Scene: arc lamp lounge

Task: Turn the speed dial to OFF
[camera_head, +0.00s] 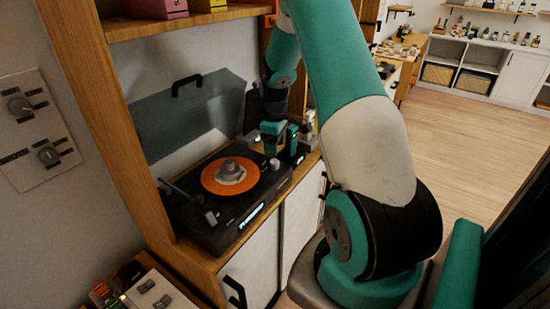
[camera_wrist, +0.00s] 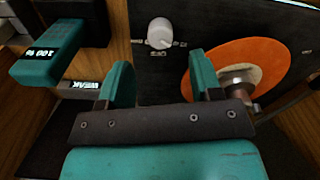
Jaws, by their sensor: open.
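A pale round dial (camera_wrist: 160,33) sits on the black deck of a record player (camera_head: 222,238). In the wrist view it lies just beyond my fingertips, roughly centred between them. Small marks flank the dial, too small to read. My gripper (camera_wrist: 161,65) is open and empty, with a finger to either side of the line to the dial; I see no contact.
An orange record (camera_head: 230,176) lies on the player, with a raised tinted lid behind. A teal block (camera_wrist: 50,53) marked "100 %" and a "WEAK" label stand close left of my gripper. Wooden cabinet sides (camera_head: 103,100) enclose the player. Wall knobs (camera_head: 48,155) are at far left.

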